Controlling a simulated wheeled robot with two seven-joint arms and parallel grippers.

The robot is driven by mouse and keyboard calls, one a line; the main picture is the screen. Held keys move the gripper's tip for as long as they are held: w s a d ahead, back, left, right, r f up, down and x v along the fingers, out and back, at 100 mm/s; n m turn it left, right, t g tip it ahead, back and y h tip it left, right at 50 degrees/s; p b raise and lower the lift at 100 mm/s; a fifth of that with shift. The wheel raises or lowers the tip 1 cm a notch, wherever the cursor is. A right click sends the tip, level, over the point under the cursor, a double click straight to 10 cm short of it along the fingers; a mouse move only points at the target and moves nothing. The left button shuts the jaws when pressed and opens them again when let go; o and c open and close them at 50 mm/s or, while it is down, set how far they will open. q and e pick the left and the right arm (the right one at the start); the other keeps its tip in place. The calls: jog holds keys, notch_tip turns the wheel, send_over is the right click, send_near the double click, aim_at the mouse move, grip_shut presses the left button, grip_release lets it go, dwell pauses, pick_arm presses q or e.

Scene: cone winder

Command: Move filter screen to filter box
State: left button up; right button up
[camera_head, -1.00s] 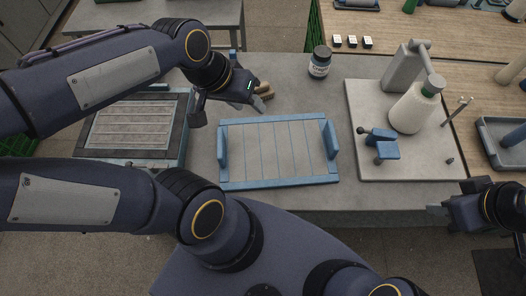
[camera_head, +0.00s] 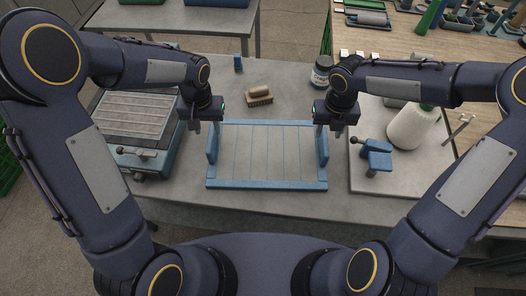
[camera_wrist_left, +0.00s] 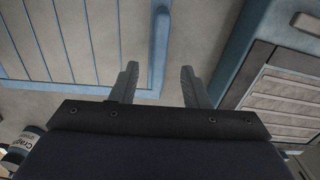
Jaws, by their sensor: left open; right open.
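The filter screen (camera_head: 265,184), a blue frame with pale slatted panels and a raised blue handle at each end, lies flat on the grey table. The filter box (camera_head: 150,163), a teal box with a dark rim and grey slatted panel, stands to its left. My left gripper (camera_head: 205,127) is open near the screen's left end. In the left wrist view, one blue handle (camera_wrist_left: 160,45) shows just beyond the gap between its fingers (camera_wrist_left: 160,85). Whether either gripper touches a handle, I cannot tell.
A wooden brush (camera_head: 259,95) lies behind the screen, with a small blue item (camera_head: 238,63) further back. A dark jar (camera_head: 321,73) stands behind my right arm. A grey plate with a white cone (camera_head: 408,130) and a blue clamp (camera_head: 376,157) sits to the right.

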aim_at(210, 137)
pick_arm(q)
jog(key=shift+f, duration=3.9)
pick_arm(e)
jog(key=shift+f, duration=3.9)
pick_arm(q)
grip_shut()
pick_arm(e)
grip_shut()
pick_arm(q)
jog(key=shift+r, duration=0.1)
